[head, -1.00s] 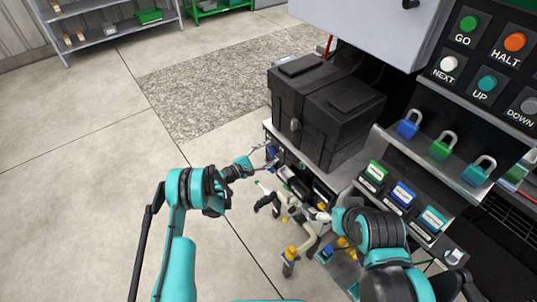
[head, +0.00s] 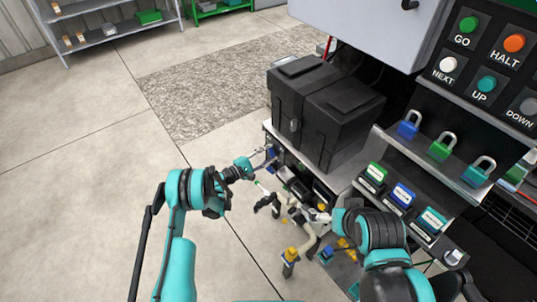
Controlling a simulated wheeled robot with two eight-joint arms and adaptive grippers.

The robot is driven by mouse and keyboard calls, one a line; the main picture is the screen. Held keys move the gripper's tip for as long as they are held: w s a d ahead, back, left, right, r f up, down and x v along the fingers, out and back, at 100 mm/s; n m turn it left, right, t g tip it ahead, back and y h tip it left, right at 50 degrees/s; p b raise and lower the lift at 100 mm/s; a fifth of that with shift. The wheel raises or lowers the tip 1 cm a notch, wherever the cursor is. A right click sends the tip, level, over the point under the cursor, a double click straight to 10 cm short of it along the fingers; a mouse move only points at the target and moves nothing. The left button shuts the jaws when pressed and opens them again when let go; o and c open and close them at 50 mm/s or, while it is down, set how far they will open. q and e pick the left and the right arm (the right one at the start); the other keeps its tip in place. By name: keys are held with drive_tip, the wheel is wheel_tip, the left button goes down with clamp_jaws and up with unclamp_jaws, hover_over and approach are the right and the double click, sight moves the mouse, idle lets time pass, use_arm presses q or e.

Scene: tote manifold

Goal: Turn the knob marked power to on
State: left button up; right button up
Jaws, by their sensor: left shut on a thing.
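No marking reading power can be made out in the head view. My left gripper (head: 265,159) reaches in from the left to the front face of the bench. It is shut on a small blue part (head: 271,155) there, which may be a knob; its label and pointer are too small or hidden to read. My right gripper (head: 317,215) is low at the front of the bench, beside pale pipework, and its fingers are too small and crowded to tell open from shut.
A black case (head: 325,108) stands on the bench above my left gripper. Several padlocks (head: 440,147) and coloured labelled blocks (head: 402,195) sit at the right. A yellow-topped pipe fitting (head: 290,257) stands low in front. The floor (head: 90,180) at left is clear.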

use_arm(q)
drive_tip(key=m, duration=0.4)
drive_tip(key=shift+f+m, duration=0.15)
drive_tip(key=shift+m, duration=0.15)
drive_tip(key=m, duration=0.3)
drive_tip(key=shift+f+m, duration=0.1)
drive_tip(key=shift+m, duration=0.3)
drive_tip(key=m, duration=0.3)
drive_tip(key=shift+f, duration=0.1)
drive_tip(key=shift+m, duration=2)
drive_tip(key=o, duration=1.2)
drive_tip(key=shift+c, duration=0.2)
